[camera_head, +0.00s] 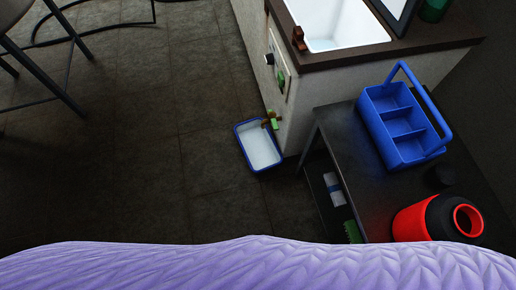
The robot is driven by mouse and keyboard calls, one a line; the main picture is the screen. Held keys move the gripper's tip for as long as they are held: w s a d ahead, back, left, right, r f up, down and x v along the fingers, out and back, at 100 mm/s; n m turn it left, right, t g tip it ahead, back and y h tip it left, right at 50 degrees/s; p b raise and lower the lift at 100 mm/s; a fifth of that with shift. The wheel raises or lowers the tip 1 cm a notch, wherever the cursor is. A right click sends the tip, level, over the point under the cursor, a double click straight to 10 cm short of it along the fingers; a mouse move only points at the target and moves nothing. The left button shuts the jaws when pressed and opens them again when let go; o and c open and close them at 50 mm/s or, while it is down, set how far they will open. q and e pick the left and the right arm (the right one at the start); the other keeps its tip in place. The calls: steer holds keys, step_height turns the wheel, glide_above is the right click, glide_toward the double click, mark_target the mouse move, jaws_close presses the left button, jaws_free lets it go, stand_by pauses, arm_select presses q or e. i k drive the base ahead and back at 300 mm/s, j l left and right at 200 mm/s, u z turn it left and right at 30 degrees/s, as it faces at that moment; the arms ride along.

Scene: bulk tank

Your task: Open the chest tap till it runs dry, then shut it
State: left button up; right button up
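A small tap (271,120) with a green part and a brown part sticks out low on the side of the pale chest (299,110). A blue-rimmed tray with a white inside (241,132) lies on the floor beneath and beside the tap. I cannot tell whether the tap is open or whether any water runs. The chest's open white basin (318,25) has a pale bluish patch at its bottom, perhaps water. Neither of my grippers is in view.
A dark table (347,137) beside the chest holds a blue caddy (403,125) and a red-and-black canister (424,220). A stool (42,70) stands at upper left. Purple textured material (250,268) fills the bottom edge. The tiled floor at left centre is clear.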

mark_target(272, 115)
steer(key=i+j+u, duration=0.15)
steer(key=i, duration=0.3)
steer(key=i+j+u, duration=0.2)
steer(key=i, duration=0.3)
steer(key=k+l, duration=0.05)
steer(key=l, duration=0.05)
